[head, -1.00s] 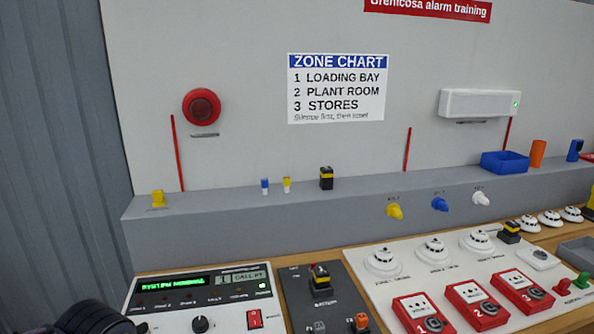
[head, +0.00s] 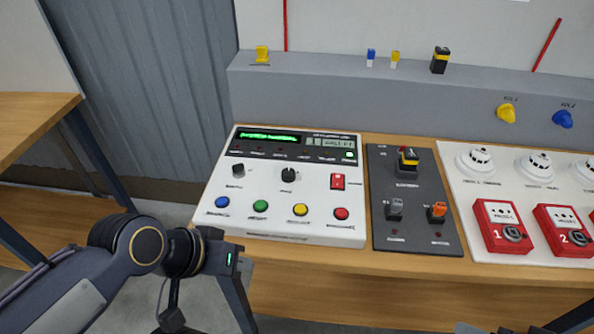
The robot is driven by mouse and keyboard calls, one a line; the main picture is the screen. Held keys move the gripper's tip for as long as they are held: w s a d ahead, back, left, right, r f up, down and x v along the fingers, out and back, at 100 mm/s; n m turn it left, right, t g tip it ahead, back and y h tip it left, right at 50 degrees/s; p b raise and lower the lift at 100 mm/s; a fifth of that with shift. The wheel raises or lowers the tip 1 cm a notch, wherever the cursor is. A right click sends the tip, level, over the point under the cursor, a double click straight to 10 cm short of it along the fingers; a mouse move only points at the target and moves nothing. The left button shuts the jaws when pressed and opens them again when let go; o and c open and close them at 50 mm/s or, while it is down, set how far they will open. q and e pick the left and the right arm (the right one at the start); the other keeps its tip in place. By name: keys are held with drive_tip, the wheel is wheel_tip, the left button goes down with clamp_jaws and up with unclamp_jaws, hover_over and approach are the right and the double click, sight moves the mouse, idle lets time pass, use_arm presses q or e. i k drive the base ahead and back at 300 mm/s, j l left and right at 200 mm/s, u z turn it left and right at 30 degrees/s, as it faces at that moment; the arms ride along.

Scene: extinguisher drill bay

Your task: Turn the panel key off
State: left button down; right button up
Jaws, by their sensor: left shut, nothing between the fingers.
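The white control panel (head: 300,222) lies on the bench with a lit green display. It bears a small dark square switch (head: 238,170) at the left and a round black knob (head: 288,175) with a pale mark in the middle. The frames do not show clearly which of them is the key, nor its setting. My left gripper (head: 226,259) is shut and empty, low at the panel's front left corner. It appears apart from the panel's controls. My right gripper does not show clearly; only an unclear dark sliver shows at the bottom edge.
A red rocker switch (head: 337,182) and several coloured buttons share the panel. A dark switch plate (head: 415,225) stands right of it, then a white board with detectors and red call points (head: 501,226). A grey ledge (head: 330,100) runs behind. Another table (head: 38,112) stands left.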

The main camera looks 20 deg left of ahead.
sight(239, 168)
drive_tip(key=k+j+u, duration=0.1)
drive_tip(key=u, duration=0.4)
drive_tip(key=k+j+u, duration=0.1)
drive_tip(key=u, duration=0.35)
drive_tip(key=i+j, duration=0.2)
drive_tip(key=j, duration=0.2)
drive_tip(key=i+j, duration=0.2)
drive_tip(key=j, duration=0.15)
drive_tip(key=i+j, duration=0.2)
drive_tip(key=j, duration=0.2)
drive_tip(key=i+j+u, duration=0.1)
drive_tip(key=i+j, duration=0.15)
drive_tip(key=j, duration=0.1)
